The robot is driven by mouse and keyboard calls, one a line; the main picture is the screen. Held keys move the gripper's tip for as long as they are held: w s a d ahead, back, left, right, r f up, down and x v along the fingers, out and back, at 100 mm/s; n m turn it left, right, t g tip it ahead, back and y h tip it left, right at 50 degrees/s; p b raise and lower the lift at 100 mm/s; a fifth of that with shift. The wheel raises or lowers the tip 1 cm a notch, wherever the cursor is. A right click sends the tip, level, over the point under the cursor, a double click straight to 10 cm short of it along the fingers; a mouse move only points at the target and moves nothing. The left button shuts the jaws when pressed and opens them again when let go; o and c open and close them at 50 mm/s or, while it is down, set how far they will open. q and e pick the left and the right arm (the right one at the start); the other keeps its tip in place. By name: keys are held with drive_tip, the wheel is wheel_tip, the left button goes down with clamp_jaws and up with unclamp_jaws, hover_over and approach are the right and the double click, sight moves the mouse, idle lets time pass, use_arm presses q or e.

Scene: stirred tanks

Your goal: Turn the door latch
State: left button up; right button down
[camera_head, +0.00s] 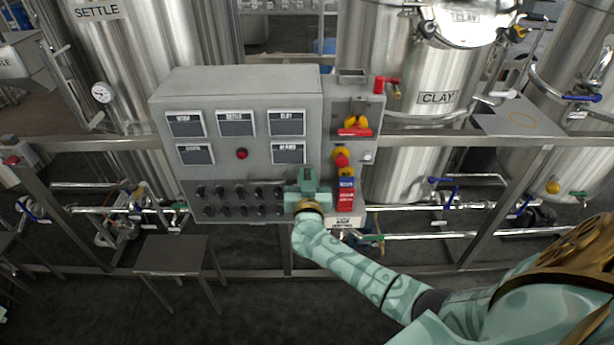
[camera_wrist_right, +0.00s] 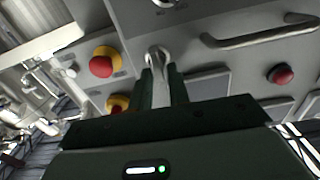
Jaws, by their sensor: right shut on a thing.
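My right gripper (camera_head: 307,186) is at the lower right of the grey control cabinet (camera_head: 240,82). In the right wrist view its two dark fingers (camera_wrist_right: 161,76) are closed on both sides of the door latch (camera_wrist_right: 157,53), a small silver lever on the grey cabinet front. The latch's lower part runs down between the fingers, and its rounded top shows just beyond the fingertips. In the head view the gripper hides the latch. My left gripper is not in view.
A silver bar handle (camera_wrist_right: 258,37) and a red button (camera_wrist_right: 280,74) are near the latch in the right wrist view. A yellow and red stop button (camera_wrist_right: 103,65) is to its left. Rows of black knobs (camera_head: 240,192) line the cabinet's lower front. A low stand (camera_head: 172,254) is at left.

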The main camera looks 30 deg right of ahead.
drive_tip(key=shift+f+m, duration=0.1)
drive_tip(key=shift+m, duration=0.2)
drive_tip(key=m+p, duration=0.1)
drive_tip(key=m, duration=0.1)
drive_tip(key=shift+s+d+m, duration=0.1)
drive_tip(key=shift+s+m, duration=0.05)
drive_tip(key=shift+m, duration=0.25)
drive_tip(key=m, duration=0.4)
drive_tip(key=f+m, duration=0.1)
drive_tip(key=m, duration=0.9)
drive_tip(key=shift+s+d+f, duration=0.3)
drive_tip(key=shift+d, duration=0.05)
drive_tip(key=c, duration=1.5)
unclamp_jaws()
drive_tip(key=shift+w, duration=0.15)
